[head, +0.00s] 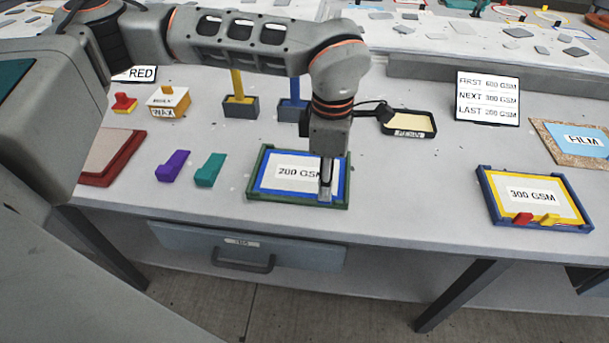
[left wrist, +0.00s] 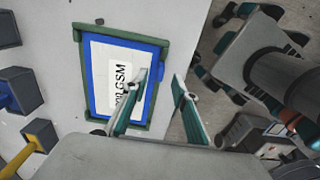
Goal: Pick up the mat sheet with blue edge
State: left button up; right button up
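The mat sheet with blue edge (head: 276,176) is a white sheet labelled 200 GSM that lies flat in a green-framed tray (head: 252,176) near the table's front edge. The sheet also shows in the left wrist view (left wrist: 98,75), partly hidden by a finger. My left gripper (head: 325,188) points down over the right end of the sheet and covers part of its label. In the left wrist view my left gripper (left wrist: 166,72) has its two fingers apart, with nothing visibly held between them. I cannot tell whether a fingertip touches the sheet. My right gripper is not in view.
A blue-framed tray (head: 490,200) with a yellow-edged 300 GSM sheet (head: 530,198) stands at the right. Purple (head: 173,166) and teal (head: 209,170) blocks lie left of the green tray. A resin tray (head: 410,123) and an order sign (head: 488,98) stand behind.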

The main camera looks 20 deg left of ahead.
pick_arm(q)
notch_tip(320, 180, down, 4)
jog(key=shift+r, duration=0.25)
grip_shut()
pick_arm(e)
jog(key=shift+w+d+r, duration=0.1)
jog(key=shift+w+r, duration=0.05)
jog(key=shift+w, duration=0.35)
pick_arm(q)
jog(key=shift+r, duration=0.1)
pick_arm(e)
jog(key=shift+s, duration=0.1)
pick_arm(q)
jog(key=shift+r, duration=0.55)
notch_tip(320, 180, up, 19)
jog(key=p, duration=0.1)
jog(key=shift+f+p, duration=0.15)
jog(key=shift+p, duration=0.15)
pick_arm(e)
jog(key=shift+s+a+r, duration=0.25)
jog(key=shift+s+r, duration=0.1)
